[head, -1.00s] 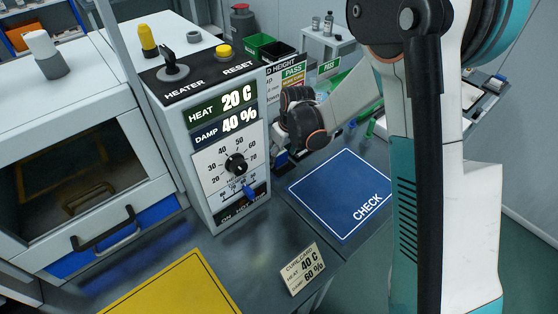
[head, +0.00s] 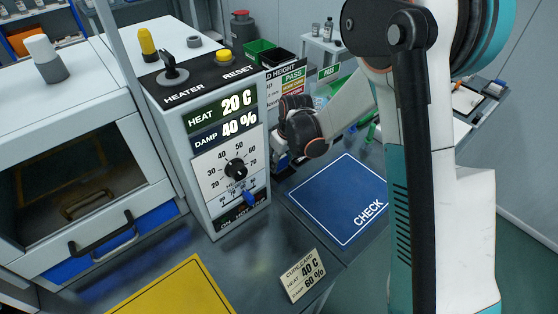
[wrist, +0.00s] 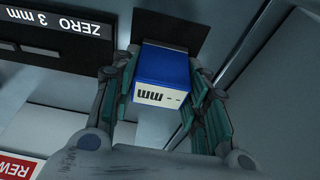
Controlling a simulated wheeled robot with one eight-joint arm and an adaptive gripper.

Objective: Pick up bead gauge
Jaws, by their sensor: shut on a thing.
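The bead gauge (wrist: 165,75) is a small block, blue on one face and white on the end marked "mm". In the wrist view it sits between the two green-padded fingers of my gripper (wrist: 163,100), which is shut on it. A dark plate lies behind the gauge, and I cannot tell whether they touch. In the head view my gripper (head: 283,163) is mostly hidden behind the heater panel's right edge and my wrist. Only a little blue shows there.
The heater panel (head: 215,130) with knob and switches stands just left of my gripper. A blue CHECK mat (head: 335,195) lies clear in front. A cure card (head: 303,275) and yellow mat (head: 185,290) are nearer. A "ZERO 3 mm" label (wrist: 65,40) shows in the wrist view.

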